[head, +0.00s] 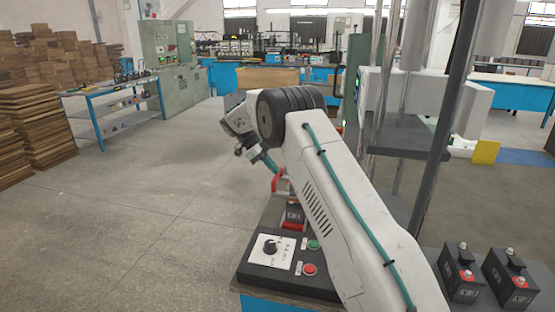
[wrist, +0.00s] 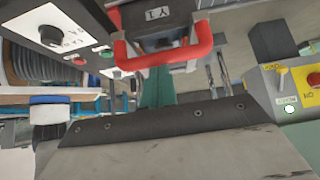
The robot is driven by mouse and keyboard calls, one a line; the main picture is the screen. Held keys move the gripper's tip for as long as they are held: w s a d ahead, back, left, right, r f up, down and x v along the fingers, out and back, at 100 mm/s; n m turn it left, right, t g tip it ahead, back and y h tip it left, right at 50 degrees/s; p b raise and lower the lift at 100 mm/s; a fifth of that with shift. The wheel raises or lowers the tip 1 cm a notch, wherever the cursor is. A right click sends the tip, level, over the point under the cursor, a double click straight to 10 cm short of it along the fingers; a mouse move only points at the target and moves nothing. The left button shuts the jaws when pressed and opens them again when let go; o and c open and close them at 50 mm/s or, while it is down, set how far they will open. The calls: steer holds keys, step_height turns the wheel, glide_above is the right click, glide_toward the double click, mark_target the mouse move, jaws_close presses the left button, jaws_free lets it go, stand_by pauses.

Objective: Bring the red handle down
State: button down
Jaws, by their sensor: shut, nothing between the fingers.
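The red handle (wrist: 175,57) is a U-shaped bar on a dark block (wrist: 158,22) with a white label, at the top middle of the wrist view. In the head view the handle (head: 277,186) shows beside my forearm, above the panel and partly hidden by my arm. My gripper's grey body with a dark, screwed edge (wrist: 165,128) fills the lower wrist view, close to the handle. The fingers are shut with nothing between them. I cannot tell whether the gripper touches the handle.
A dark control panel (head: 258,271) carries a black knob (head: 270,247), a green button (head: 313,245) and a red button (head: 309,269). Black batteries (head: 462,278) stand at the lower right. A dark post (head: 446,120) rises right of my arm. Open floor lies left.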

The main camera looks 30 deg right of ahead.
steer(key=shift+w+a+f, duration=0.1)
steer(key=shift+a+f, duration=0.15)
steer(key=shift+f, duration=0.5)
steer(key=shift+a+f, duration=0.2)
steer(key=shift+f, duration=0.55)
steer(key=v, duration=0.9)
steer(key=shift+d+r, duration=0.25)
steer(key=shift+r, duration=0.3)
